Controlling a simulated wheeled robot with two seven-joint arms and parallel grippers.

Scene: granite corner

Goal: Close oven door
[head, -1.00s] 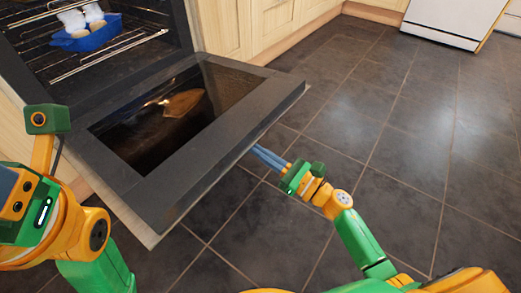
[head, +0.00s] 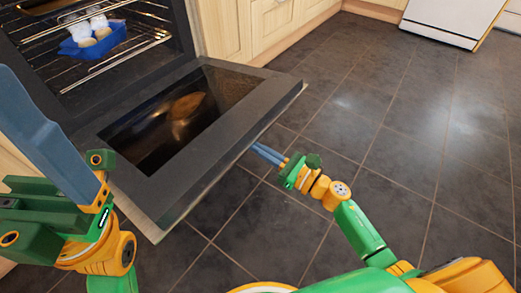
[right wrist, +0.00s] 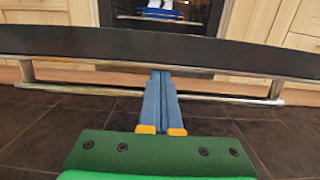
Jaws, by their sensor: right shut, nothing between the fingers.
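The oven door (head: 235,118) is folded down and open, its dark glass facing up, in the head view. In the right wrist view its dark front edge (right wrist: 90,46) spans the picture, with a metal bar handle (right wrist: 230,94) below it. My right gripper (head: 257,149) is shut and empty at the door's front edge. Its blue fingers (right wrist: 161,76) cross in front of the handle bar near the door; contact is unclear. My left gripper (head: 40,130) is close to the head camera at left, its blue finger pointing up; its opening cannot be judged.
Inside the oven (head: 45,60), a blue tray (head: 92,40) with white and pale items sits on a wire rack (head: 120,48). Wooden cabinets (head: 240,30) stand right of the oven. A white appliance (head: 445,22) is at the back right. The dark tiled floor (head: 400,130) is clear.

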